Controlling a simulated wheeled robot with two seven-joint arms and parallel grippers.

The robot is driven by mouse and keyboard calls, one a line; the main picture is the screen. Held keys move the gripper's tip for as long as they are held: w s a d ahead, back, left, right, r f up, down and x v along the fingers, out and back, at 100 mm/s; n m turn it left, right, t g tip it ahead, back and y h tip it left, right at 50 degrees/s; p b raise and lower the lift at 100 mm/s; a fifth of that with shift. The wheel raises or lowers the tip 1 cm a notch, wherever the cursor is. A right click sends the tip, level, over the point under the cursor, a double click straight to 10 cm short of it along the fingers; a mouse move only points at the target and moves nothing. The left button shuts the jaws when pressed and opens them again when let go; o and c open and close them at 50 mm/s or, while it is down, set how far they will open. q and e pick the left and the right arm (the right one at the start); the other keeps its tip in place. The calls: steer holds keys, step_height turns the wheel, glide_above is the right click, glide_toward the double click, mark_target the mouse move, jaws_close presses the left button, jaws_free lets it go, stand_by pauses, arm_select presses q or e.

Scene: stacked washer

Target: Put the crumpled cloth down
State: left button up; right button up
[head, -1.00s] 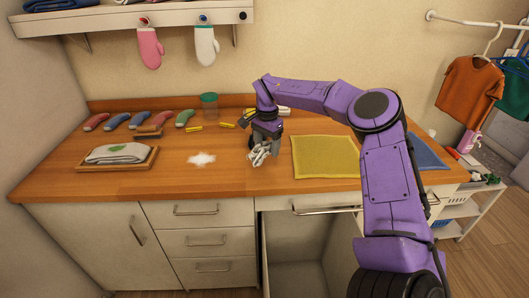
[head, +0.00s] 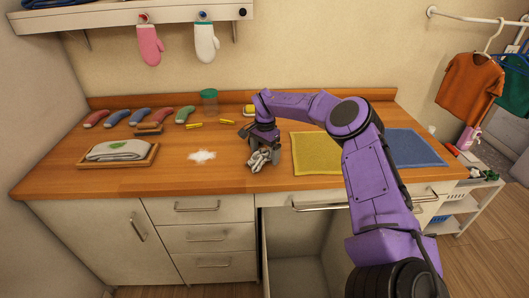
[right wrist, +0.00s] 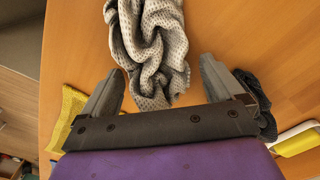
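The crumpled cloth (head: 262,159), pale with grey dots, is on the wooden counter near its front edge, left of the yellow mat. In the right wrist view the cloth (right wrist: 152,45) lies in folds ahead of and partly between my fingers. My right gripper (right wrist: 163,72) is open, with its two fingers wide apart and a gap on either side of the cloth. In the head view my right gripper (head: 262,147) is just above and behind the cloth, partly covering it. My left gripper is not in view.
The yellow mat (head: 315,154) and blue mat (head: 415,148) lie to the right. A white patch (head: 202,156) and a tray (head: 93,163) with a folded cloth lie left. A green-lidded jar (head: 209,104) stands behind. A cabinet space below is open.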

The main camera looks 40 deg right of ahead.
mark_target(265, 149)
step_height(265, 149, up, 12)
steer(key=shift+r+b, duration=0.2)
steer(key=shift+b, duration=0.15)
stand_by(0.5)
